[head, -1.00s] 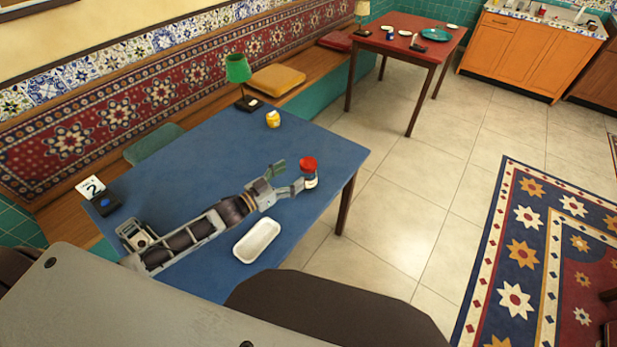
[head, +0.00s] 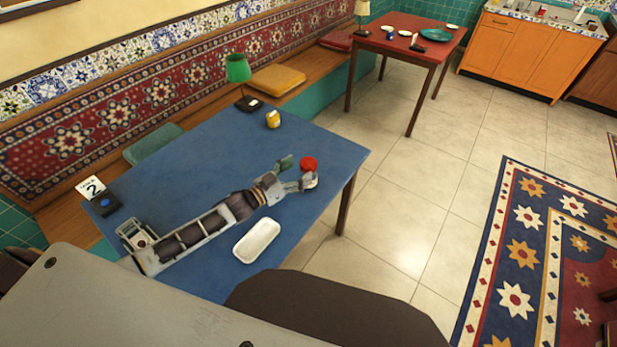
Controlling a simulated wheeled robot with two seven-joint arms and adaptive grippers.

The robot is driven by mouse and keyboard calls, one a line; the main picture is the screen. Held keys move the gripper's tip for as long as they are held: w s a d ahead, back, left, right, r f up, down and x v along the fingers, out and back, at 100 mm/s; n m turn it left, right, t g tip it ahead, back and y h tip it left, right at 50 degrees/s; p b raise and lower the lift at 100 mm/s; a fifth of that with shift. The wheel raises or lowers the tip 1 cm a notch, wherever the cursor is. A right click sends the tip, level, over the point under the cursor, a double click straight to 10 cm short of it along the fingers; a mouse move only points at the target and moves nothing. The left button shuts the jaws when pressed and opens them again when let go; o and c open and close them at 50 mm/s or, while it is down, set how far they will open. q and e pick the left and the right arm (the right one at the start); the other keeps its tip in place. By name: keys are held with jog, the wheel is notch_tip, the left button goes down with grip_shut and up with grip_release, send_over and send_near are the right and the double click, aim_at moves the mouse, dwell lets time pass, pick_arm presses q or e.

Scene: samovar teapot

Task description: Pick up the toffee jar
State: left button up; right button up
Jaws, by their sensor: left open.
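A jar with a red lid (head: 308,163) stands near the right edge of the blue table (head: 210,150). My left gripper (head: 297,171) is open beside it, its fingers reaching toward it from the left. The nearer finger hides most of the jar's body, so I cannot tell whether it touches. A smaller yellow jar (head: 273,119) stands near the table's far edge, apart from the gripper. No readable label shows which one holds toffee. My right gripper is not in view.
A white tray (head: 240,250) lies near the front of the table, close to my left arm. The table's middle is clear.

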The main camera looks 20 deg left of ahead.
aim_at(302, 168)
pick_arm(q)
jog(key=shift+w+d, duration=0.2)
jog(key=shift+w, duration=0.15)
jog(key=shift+x, duration=0.95)
jog(key=shift+w+d, duration=0.35)
jog(key=shift+w, duration=0.2)
jog(key=shift+w+d, duration=0.3)
jog(key=shift+w, duration=0.15)
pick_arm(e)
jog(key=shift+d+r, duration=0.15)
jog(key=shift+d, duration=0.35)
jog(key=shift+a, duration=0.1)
